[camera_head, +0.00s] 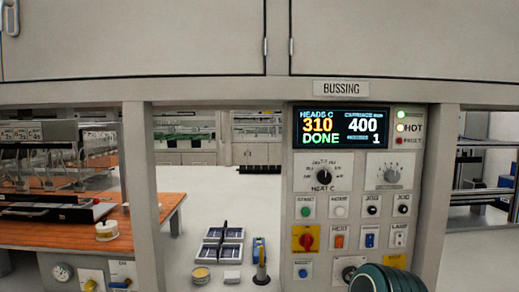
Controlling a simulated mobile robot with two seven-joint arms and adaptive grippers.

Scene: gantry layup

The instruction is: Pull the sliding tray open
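I cannot pick out a sliding tray for certain in the head view. The grey bussing machine (430,190) fills the front, with a "BUSSING" label (341,88) under its upper doors. Its control panel (325,225) stands right of the middle. The panel display (340,127) reads 310, DONE and 400. Neither of my grippers shows. A dark green rounded part covers the panel's lower right, and I cannot tell whether it belongs to my arm.
Left of the panel an opening shows a pale surface with several dark square pieces (222,247), a small yellowish roll (201,275) and a blue and yellow item (260,262). An orange-brown bench (60,232) with equipment stands at left. Grey posts (142,200) frame the openings.

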